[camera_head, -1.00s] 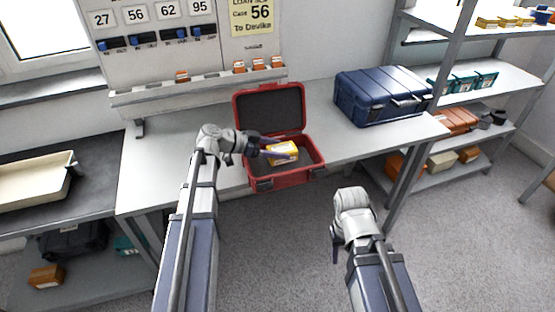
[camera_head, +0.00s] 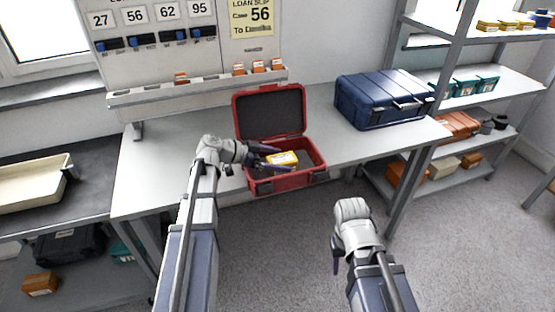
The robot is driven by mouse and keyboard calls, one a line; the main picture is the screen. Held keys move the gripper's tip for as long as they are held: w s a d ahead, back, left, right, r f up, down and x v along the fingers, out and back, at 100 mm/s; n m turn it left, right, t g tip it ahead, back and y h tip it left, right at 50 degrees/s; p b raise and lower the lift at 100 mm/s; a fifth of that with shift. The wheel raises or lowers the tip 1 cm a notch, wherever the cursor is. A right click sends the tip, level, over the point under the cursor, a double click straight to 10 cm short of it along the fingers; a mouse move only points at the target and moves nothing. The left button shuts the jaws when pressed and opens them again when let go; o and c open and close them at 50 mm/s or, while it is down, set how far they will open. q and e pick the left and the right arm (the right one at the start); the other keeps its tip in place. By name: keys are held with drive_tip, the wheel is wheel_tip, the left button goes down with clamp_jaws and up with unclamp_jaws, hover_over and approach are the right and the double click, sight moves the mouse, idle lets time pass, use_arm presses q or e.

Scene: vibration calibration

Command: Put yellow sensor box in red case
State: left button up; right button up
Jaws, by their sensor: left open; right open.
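The red case (camera_head: 302,179) stands open on the grey table, with its lid raised at the back and a dark inside. The yellow sensor box (camera_head: 283,161) lies inside the case, toward its left and front, with a white label showing. My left gripper (camera_head: 268,157) reaches in over the case's left side. Its fingers are open, at the left end of the yellow box; whether they touch it I cannot tell. My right gripper (camera_head: 336,258) hangs low in front of the table, over the floor, well apart from the case, and holds nothing visible.
A closed blue case (camera_head: 383,97) stands on the table to the right. Behind is a board (camera_head: 160,50) with numbered switches and a loan slip (camera_head: 252,18) reading Case 56. Shelves (camera_head: 490,80) with boxes stand at right. A cream tray (camera_head: 30,185) lies at left.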

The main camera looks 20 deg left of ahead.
use_arm(q)
drive_tip(key=shift+r, duration=0.1)
drive_tip(key=shift+a+r+p, duration=0.1)
drive_tip(key=shift+r+p, duration=0.15)
drive_tip(key=shift+p, duration=0.1)
drive_tip(key=p+v, duration=0.4)
drive_tip(key=v, duration=0.6)
drive_tip(key=shift+s+a, duration=0.15)
drive_tip(key=shift+s+a+r+p, duration=0.25)
drive_tip(key=shift+s+a+p, duration=0.1)
drive_tip(key=shift+a+p, duration=0.15)
